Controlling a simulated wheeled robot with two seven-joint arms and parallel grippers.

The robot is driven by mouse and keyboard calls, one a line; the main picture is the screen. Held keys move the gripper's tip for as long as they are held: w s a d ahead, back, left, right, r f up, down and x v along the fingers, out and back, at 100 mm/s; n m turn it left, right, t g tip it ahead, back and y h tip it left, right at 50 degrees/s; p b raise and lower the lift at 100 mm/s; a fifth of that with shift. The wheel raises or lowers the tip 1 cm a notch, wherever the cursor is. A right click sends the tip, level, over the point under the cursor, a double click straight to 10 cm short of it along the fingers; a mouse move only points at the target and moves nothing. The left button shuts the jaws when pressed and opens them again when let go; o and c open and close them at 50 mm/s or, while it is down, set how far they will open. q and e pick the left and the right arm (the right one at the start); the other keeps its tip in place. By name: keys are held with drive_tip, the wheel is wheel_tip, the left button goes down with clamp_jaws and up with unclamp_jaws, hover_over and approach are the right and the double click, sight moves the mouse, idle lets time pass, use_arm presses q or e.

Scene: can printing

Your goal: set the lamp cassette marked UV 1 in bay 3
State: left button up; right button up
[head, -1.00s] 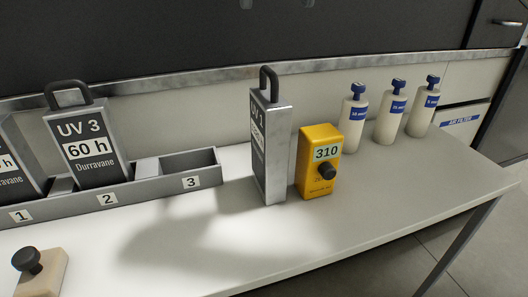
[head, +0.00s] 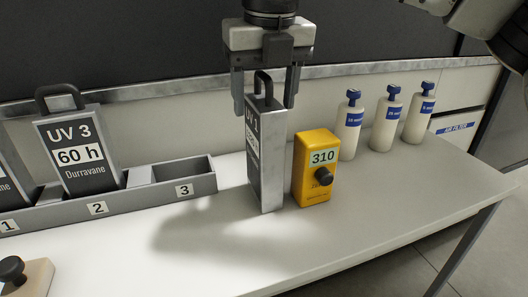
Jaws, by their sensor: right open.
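The lamp cassette marked UV 1 (head: 270,165) stands upright on the bench, right of the rack, with a black loop handle on top. Bay 3 (head: 182,170) is the empty right-hand bay of the grey rack (head: 140,200). The cassette marked UV 3 (head: 78,155) stands in bay 2, tilted slightly. My right gripper (head: 265,105) points down over the UV 1 cassette. Its open fingers are either side of the handle, apart from it. My left gripper is not in view.
A yellow box reading 310 (head: 316,168) stands close to the right of UV 1. Several white bottles with blue caps (head: 387,120) stand at the back right. A beige block with a black knob (head: 27,277) is at front left. The front middle of the bench (head: 330,235) is clear.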

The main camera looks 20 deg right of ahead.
drive_tip(key=shift+w+f, duration=0.1)
drive_tip(key=shift+f, duration=0.5)
clamp_jaws()
drive_tip(key=shift+r, duration=0.1)
